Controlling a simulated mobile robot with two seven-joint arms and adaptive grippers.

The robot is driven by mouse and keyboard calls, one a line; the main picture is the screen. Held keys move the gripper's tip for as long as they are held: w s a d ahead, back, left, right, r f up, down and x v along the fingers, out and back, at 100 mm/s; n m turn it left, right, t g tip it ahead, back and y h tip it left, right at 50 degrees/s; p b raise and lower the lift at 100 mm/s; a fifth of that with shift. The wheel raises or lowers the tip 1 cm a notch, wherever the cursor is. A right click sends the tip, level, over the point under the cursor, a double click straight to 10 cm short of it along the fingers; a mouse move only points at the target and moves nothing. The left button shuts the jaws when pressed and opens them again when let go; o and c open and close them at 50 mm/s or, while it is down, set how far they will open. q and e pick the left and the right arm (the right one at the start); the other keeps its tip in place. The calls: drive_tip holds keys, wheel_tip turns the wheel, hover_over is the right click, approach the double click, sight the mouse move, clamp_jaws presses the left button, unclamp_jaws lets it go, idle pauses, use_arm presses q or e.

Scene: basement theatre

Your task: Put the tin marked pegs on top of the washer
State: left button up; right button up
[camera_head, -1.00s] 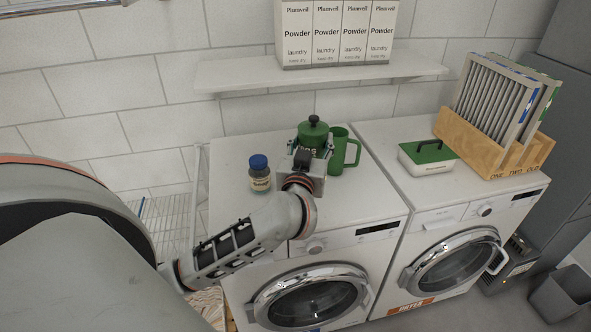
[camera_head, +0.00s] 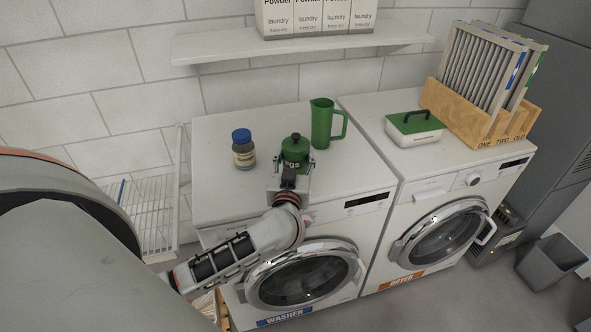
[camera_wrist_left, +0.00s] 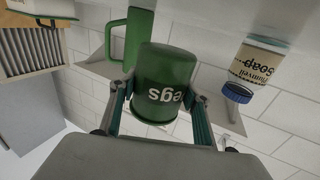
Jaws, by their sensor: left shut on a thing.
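The green tin marked pegs (camera_head: 295,148), with a dark knob on its lid, is over the top of the washer (camera_head: 225,205). My left gripper (camera_head: 292,166) is shut on the tin. In the left wrist view the tin (camera_wrist_left: 165,80) sits between the two fingers, its lettering upside down. I cannot tell whether its base touches the washer top. The washer carries a blue label reading WASHER on its lower front. My right gripper is not in view.
A green jug (camera_head: 322,124) stands behind the tin to the right, and a blue-capped jar (camera_head: 243,150) to the left. The dryer (camera_head: 450,172) adjoins on the right, bearing a green-lidded box (camera_head: 414,128) and a wooden rack (camera_head: 478,128). A shelf (camera_head: 300,46) hangs above.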

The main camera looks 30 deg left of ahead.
sight(296, 167)
use_arm(q)
wheel_tip(296, 167, down, 4)
drive_tip(key=shift+f+b, duration=0.15)
drive_tip(key=shift+b, duration=0.55)
drive_tip(key=o, duration=1.1)
drive_tip(key=shift+f, duration=0.1)
